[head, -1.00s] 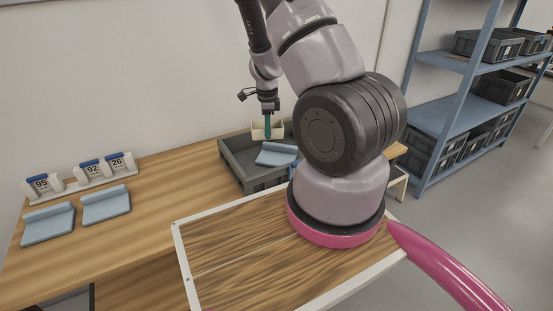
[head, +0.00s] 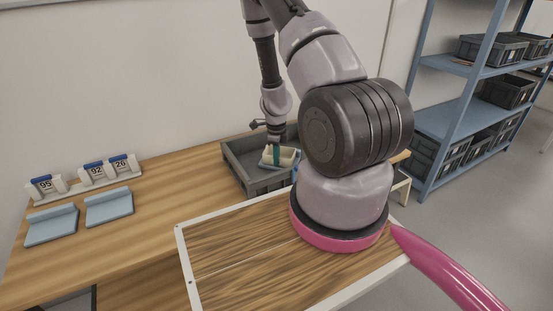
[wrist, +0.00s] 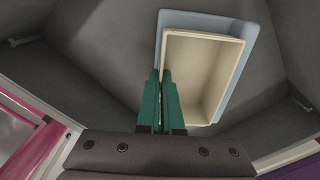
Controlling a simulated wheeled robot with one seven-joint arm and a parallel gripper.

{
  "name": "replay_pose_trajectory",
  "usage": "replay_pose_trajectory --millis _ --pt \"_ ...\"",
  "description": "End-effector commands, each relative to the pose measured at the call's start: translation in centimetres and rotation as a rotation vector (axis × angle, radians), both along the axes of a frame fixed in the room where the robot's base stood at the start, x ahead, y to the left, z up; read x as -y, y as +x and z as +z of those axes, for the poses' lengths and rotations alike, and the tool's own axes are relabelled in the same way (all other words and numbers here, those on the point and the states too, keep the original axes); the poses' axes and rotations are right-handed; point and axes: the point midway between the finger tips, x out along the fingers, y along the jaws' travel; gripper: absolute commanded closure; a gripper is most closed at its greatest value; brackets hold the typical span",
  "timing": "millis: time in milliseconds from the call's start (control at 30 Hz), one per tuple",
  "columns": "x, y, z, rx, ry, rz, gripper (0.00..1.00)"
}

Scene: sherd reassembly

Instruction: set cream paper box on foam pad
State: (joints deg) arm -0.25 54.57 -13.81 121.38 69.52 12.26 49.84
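The cream paper box (head: 288,153) is an open, shallow box inside the grey tray, over the light blue foam pad (head: 268,162). In the wrist view the box (wrist: 205,75) lies over the pad (wrist: 248,42), whose edge shows along the top and right. My gripper (head: 276,155) points down with green fingers. In the wrist view the fingers (wrist: 161,95) are close together on the box's left wall, one on each side of it. Whether the box's underside touches the pad is hidden.
The grey tray (head: 238,167) has raised walls around the pad. Blue shelving with grey bins (head: 485,50) stands at right.

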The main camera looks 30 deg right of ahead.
Motion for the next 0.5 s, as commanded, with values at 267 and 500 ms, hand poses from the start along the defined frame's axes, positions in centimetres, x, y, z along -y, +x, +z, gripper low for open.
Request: replay_pose_trajectory --millis 267,500 --pt "0.0 0.01 -0.12 0.0 0.0 0.0 1.0" --pt "-0.03 0.03 -0.21 0.001 0.001 0.001 0.67"
